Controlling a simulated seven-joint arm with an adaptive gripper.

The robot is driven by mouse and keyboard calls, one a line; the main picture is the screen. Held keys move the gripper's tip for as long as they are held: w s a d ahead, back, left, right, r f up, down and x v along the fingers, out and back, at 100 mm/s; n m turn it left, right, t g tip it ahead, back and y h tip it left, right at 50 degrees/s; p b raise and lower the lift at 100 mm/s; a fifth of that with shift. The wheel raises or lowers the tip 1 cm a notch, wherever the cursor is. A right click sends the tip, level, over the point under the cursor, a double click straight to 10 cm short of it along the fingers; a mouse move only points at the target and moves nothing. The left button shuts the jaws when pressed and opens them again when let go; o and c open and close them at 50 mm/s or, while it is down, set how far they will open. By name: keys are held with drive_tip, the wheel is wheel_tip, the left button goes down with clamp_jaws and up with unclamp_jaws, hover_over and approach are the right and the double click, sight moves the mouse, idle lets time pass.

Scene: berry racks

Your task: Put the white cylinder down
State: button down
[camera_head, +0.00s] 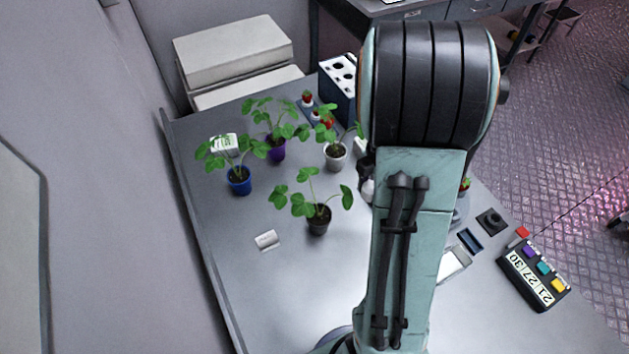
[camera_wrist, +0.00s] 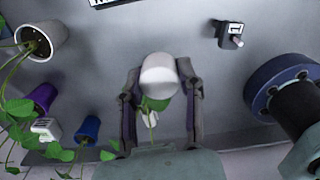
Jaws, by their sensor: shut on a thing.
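The white cylinder (camera_wrist: 159,82) is between the two fingers of my gripper (camera_wrist: 160,72) in the wrist view. The fingers are shut on its sides, and its rounded white end shows. A green leaf shows just beside it; I cannot tell whether it touches. The surface behind it is grey, and I cannot tell the gap to it. In the head view my arm hides most of the gripper. Only a dark finger part and a small white patch (camera_head: 368,190), probably the cylinder, show at the arm's left edge, right of the potted plants.
Plants in a black pot (camera_head: 318,221), blue pot (camera_head: 239,182), purple pot (camera_head: 276,152) and white pot (camera_head: 336,158) stand left of my arm. A white block (camera_head: 267,240) lies in front. A button panel (camera_head: 533,277) is at right. The front-left table (camera_head: 275,300) is clear.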

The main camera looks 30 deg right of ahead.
drive_tip(key=w+a+n, duration=0.4)
drive_tip(key=w+a, duration=0.1)
drive_tip(key=a, duration=0.6)
hover_over(293, 183)
drive_tip(key=s, duration=0.1)
wheel_tip(293, 183, down, 8)
drive_tip(key=shift+s+a+f, duration=0.1)
drive_tip(key=shift+w+f, duration=0.4)
drive_tip(key=shift+f, duration=0.75)
drive_tip(key=shift+w+f, duration=0.15)
drive_tip(key=shift+f, duration=0.8)
drive_tip(key=shift+f, duration=0.1)
drive_tip(key=c, duration=0.7)
unclamp_jaws()
